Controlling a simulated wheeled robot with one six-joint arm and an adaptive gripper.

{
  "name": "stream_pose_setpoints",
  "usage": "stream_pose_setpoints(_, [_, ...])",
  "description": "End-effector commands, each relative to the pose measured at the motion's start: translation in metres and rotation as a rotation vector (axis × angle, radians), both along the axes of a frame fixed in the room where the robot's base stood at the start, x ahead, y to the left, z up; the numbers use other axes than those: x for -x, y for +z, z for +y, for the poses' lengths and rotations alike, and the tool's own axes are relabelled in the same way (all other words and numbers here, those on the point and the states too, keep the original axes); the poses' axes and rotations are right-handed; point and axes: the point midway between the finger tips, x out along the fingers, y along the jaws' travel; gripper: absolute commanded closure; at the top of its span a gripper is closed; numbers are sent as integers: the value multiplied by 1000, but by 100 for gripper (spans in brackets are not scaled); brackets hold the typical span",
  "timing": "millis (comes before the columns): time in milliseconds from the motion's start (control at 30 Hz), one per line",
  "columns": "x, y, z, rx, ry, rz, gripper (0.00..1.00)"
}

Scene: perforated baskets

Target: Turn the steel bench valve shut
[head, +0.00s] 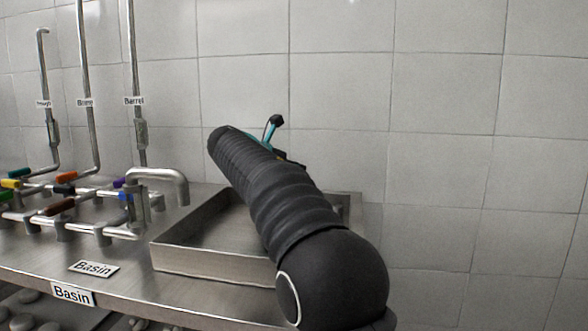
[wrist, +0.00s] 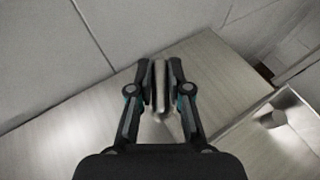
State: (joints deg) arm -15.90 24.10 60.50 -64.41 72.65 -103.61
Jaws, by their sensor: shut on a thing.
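In the wrist view my gripper (wrist: 160,71) is shut on a narrow grey metal piece, which looks like the handle of the steel bench valve (wrist: 160,98). The piece stands between the two fingers, lengthwise in the picture, over a steel bench top. Its base and the rest of the valve are hard to make out. In the head view my arm covers the valve, and only a teal and black bit of my gripper (head: 275,128) shows behind the arm, by the tiled wall.
A steel basin (head: 212,264) stands on the bench (head: 125,262), partly behind my arm. The tiled wall (head: 440,120) is close behind.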

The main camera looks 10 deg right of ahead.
Motion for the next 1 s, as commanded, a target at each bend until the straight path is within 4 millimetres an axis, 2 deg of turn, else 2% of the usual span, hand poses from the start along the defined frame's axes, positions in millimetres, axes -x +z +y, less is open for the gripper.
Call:
stream_pose_setpoints(300, [0, -1, 0, 0, -1, 2, 100])
stream_pose_setpoints(333, [0, -1, 0, 0, -1, 2, 75])
stream_pose_setpoints(400, [0, -1, 0, 0, -1, 2, 57])
stream_pose_setpoints(767, [1, 1, 3, 0, 1, 0, 57])
stream_pose_setpoints(1000, [19, 14, 28, 0, 5, -1, 57])
